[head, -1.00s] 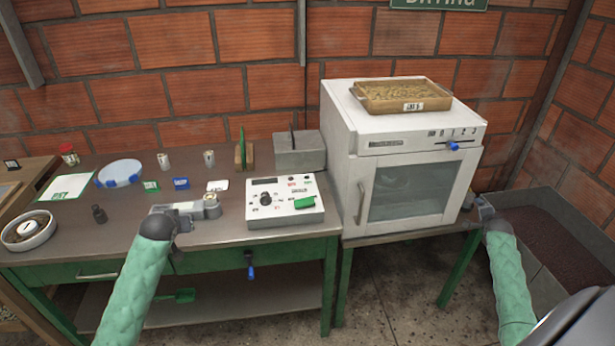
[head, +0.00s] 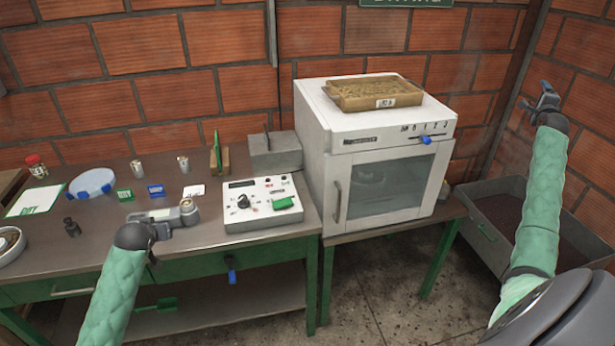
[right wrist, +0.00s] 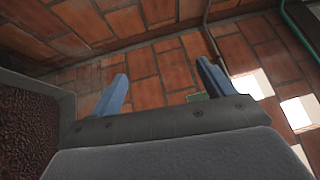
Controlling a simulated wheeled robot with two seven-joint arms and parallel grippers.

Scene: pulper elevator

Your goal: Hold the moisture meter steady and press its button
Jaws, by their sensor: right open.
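A grey device (head: 160,214) with a pale patch and a round metal-rimmed end lies low over the front of the bench; it looks like a handheld moisture meter, but I cannot tell for sure. My left gripper (head: 150,228) is at its near left end; its fingers are hidden, so its grip does not show. A white box (head: 262,203) with a dark display, black knob and green part stands just right of it. My right gripper (head: 545,93) is open and empty, raised before the brick wall at right, far from the device. Its blue fingers are apart in the right wrist view (right wrist: 163,90).
The white oven (head: 375,150) with a grain tray (head: 375,94) on top stands between bench and right arm. A grey bin (head: 485,235) is at right. Cans, small cards and a blue-clipped dish (head: 92,183) are on the bench (head: 110,225).

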